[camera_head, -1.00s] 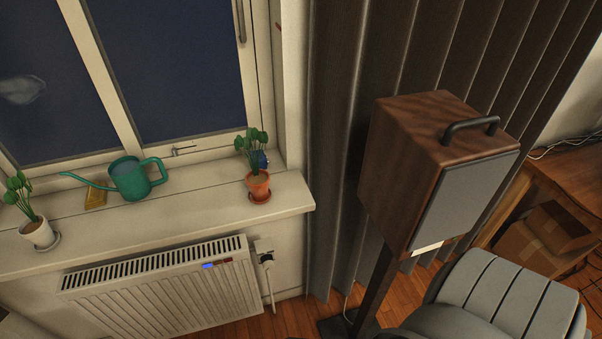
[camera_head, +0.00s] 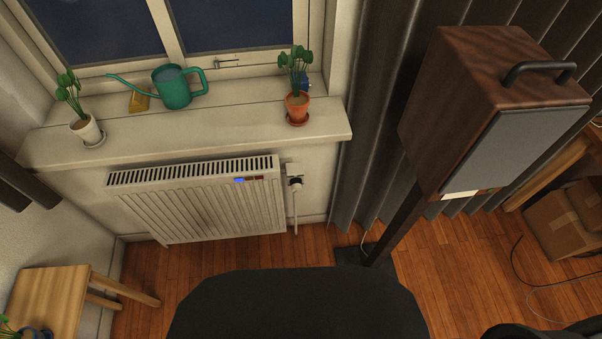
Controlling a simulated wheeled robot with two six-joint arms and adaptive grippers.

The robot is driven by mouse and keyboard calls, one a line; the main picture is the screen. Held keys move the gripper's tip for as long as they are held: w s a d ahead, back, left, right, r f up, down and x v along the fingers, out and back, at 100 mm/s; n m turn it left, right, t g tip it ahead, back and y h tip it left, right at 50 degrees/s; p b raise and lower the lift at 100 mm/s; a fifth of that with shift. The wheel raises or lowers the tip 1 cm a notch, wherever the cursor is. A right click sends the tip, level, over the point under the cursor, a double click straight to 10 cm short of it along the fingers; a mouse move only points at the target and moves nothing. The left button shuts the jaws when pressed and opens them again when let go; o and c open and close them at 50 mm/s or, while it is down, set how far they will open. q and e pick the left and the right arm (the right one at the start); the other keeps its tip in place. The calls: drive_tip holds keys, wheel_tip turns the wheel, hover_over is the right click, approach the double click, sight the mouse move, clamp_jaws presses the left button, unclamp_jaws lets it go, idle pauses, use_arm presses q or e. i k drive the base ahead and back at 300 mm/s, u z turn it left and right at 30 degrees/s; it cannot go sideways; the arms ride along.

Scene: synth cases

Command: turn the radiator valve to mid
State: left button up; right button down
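The white radiator (camera_head: 205,202) is mounted on the wall below the windowsill. The radiator valve (camera_head: 295,183) is a small dark and white knob at the radiator's right end, above a thin vertical pipe. Its setting is too small to read. A small blue and red strip (camera_head: 248,179) shows on the radiator's upper right front. Neither of my grippers is in view.
On the windowsill (camera_head: 225,135) stand a green watering can (camera_head: 174,90) and potted plants (camera_head: 297,105). A wooden speaker (camera_head: 465,70) on a dark stand is right of the valve. A wooden stool (camera_head: 50,295) is lower left. Floor (camera_head: 215,265) shows before the radiator.

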sight(295, 183)
drive_tip(key=k, duration=0.5)
drive_tip(key=z, duration=2.15)
drive_tip(key=i, duration=1.65)
drive_tip(key=u, duration=2.1)
